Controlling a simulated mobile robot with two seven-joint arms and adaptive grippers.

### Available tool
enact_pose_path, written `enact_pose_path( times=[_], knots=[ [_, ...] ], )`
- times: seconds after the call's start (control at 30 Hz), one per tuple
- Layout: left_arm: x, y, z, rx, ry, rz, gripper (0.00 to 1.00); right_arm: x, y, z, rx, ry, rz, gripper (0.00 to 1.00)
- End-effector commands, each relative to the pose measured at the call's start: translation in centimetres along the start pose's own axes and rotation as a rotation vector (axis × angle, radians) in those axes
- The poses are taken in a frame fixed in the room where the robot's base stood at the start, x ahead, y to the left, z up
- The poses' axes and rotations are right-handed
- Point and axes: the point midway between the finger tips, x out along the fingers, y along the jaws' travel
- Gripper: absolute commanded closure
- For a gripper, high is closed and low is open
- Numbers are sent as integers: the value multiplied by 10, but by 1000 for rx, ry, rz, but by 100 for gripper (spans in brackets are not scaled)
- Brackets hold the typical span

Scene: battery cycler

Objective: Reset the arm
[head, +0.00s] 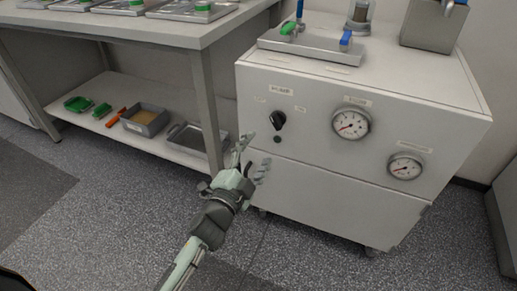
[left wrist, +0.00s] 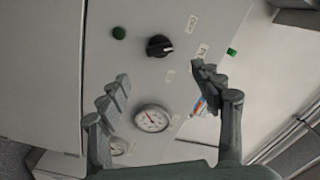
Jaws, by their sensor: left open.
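My left gripper (head: 252,162) is open and empty in front of the lower left of a white cabinet (head: 330,185). Its two fingers are spread wide in the left wrist view (left wrist: 162,88), facing the cabinet front. A black rotary knob (head: 278,119) sits on the cabinet front just above the gripper; it also shows between and beyond the fingertips in the left wrist view (left wrist: 159,46). My right gripper is in neither view.
Two round gauges, one upper (head: 351,123) and one lower (head: 405,166), are on the cabinet front. A tray (head: 312,48) with green and blue handles lies on top. A workbench (head: 150,33) with a lower shelf stands at left. Speckled floor in front is clear.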

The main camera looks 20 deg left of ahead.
Motion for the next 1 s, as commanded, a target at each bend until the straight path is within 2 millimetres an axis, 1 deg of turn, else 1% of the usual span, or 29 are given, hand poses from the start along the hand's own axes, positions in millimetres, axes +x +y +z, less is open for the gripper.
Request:
enact_pose_path(
  times=[0.3,0.37,0.47,0.5,0.57,0.6,0.67,0.7,0.77,0.8,0.9,1.0],
  knots=[
    [0,1,2,-7,-10,4,34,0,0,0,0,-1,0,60],
    [-3,4,12,-31,-45,17,34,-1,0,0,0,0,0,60],
    [-16,16,46,-128,-185,70,34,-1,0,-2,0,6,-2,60],
    [-26,26,65,-184,-266,105,34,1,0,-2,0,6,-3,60],
    [-46,44,94,-280,-405,167,34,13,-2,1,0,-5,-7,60],
    [-64,58,112,-343,-503,214,34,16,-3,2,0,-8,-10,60],
    [-93,81,134,-429,-644,288,34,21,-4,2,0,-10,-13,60],
    [-114,95,145,-481,-733,338,34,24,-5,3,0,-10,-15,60],
    [-145,114,156,-548,-855,410,34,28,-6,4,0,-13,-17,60],
    [-164,124,160,-583,-926,454,34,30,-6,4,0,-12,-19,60],
    [-204,144,164,-646,-1066,546,34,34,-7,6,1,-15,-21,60],
    [-229,153,164,-678,-1146,602,34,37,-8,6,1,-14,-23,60]
  ],
)
